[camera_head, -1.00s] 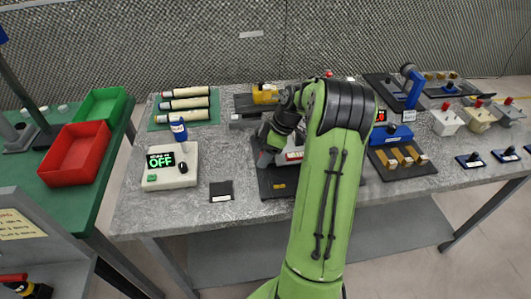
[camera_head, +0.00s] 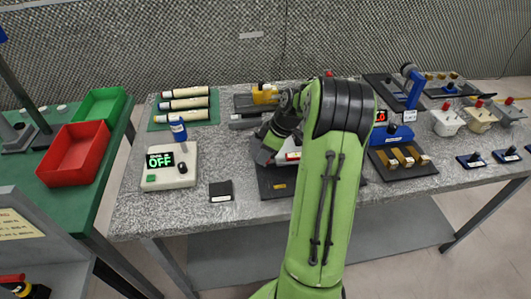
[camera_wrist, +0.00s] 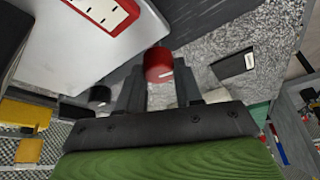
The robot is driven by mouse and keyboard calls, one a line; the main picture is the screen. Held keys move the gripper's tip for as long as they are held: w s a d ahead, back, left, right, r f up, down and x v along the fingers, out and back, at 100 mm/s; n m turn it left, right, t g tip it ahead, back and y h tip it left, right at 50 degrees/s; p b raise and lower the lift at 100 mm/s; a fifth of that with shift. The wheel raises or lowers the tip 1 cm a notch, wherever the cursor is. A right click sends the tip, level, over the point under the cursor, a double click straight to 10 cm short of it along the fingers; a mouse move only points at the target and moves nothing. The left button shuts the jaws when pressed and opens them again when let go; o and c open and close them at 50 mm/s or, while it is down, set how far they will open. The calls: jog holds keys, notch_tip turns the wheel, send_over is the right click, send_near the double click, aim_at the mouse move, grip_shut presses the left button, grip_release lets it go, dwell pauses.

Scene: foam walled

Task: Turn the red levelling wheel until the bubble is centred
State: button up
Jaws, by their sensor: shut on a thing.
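The red levelling wheel (camera_wrist: 158,66) shows in the wrist view as a short red cylinder with a pale line on its end. My gripper (camera_wrist: 160,80) has a dark finger on each side of it and is shut on it. A red-framed white plate with black marks (camera_wrist: 105,12) lies at the top of the wrist view on a pale grey body (camera_wrist: 95,50). I cannot make out a bubble. In the head view my gripper (camera_head: 264,157) is at the dark base plate (camera_head: 279,187); my arm hides the wheel and much of the device.
A white box reading OFF (camera_head: 169,167) and a small black block (camera_head: 221,191) stand left of my gripper. A blue device with wooden blocks (camera_head: 402,157) stands to the right. Bare grey tabletop (camera_head: 240,215) lies in front.

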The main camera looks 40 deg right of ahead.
jog(key=m+h+b, duration=0.1)
jog(key=m, duration=0.2)
jog(key=m+h, duration=0.1)
jog(key=m, duration=0.2)
jog(key=shift+a+t+b, duration=0.1)
jog(key=shift+t+b, duration=0.3)
jog(key=m+h, duration=0.1)
jog(key=m, duration=0.2)
jog(key=m+h, duration=0.1)
jog(key=m, duration=0.2)
jog(key=shift+g+h+b, duration=0.35)
jog(key=shift+g+h, duration=0.05)
jog(key=shift+m, duration=0.4)
jog(key=o, duration=1)
jog(key=shift+o, duration=0.2)
